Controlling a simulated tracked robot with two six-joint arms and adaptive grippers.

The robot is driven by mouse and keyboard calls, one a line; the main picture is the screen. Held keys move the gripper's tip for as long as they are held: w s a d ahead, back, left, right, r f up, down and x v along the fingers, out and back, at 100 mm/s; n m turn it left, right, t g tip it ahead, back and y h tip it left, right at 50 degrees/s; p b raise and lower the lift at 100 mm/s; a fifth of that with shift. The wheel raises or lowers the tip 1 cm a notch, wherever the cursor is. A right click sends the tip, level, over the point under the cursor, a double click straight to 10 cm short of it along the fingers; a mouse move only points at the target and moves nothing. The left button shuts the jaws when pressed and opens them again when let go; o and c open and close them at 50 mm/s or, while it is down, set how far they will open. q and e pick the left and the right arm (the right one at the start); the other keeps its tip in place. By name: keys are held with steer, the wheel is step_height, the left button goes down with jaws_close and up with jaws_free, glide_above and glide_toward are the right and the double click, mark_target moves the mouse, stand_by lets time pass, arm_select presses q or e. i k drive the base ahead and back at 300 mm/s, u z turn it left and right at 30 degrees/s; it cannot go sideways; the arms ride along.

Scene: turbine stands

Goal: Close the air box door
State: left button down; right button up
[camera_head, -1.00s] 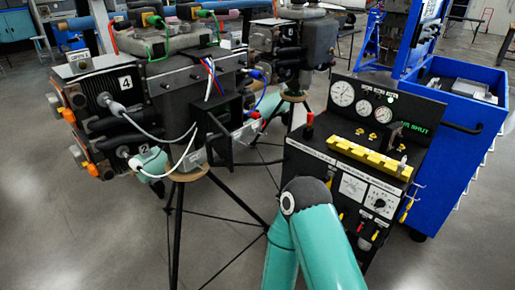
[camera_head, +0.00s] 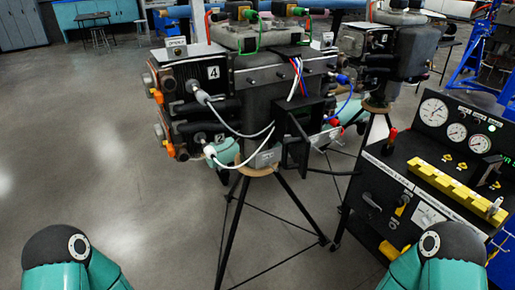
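A dark turbine unit (camera_head: 245,80) sits on a tripod stand (camera_head: 285,215) in the middle of the head view. On its right side is a black box (camera_head: 312,112) with a thin dark flap (camera_head: 297,152) standing out from it, which looks like the air box door hanging open. Its hinge side is hard to make out. Red, blue and white wires run down by the box. My two teal arms show only as bent joints at the bottom left and bottom right, well in front of the stand. Neither gripper shows.
A black control panel (camera_head: 440,165) with gauges and a yellow strip (camera_head: 455,190) stands at the right. A second turbine unit (camera_head: 385,55) is behind. White and blue cables (camera_head: 245,133) loop off the turbine's front. The floor at the left is clear.

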mark_target(299, 149)
steer(key=z, duration=0.05)
steer(key=k, duration=0.6)
steer(key=z, duration=0.4)
steer(key=i, duration=1.6)
steer(key=z, duration=0.2)
steer(key=k, duration=0.5)
steer(key=z, duration=0.05)
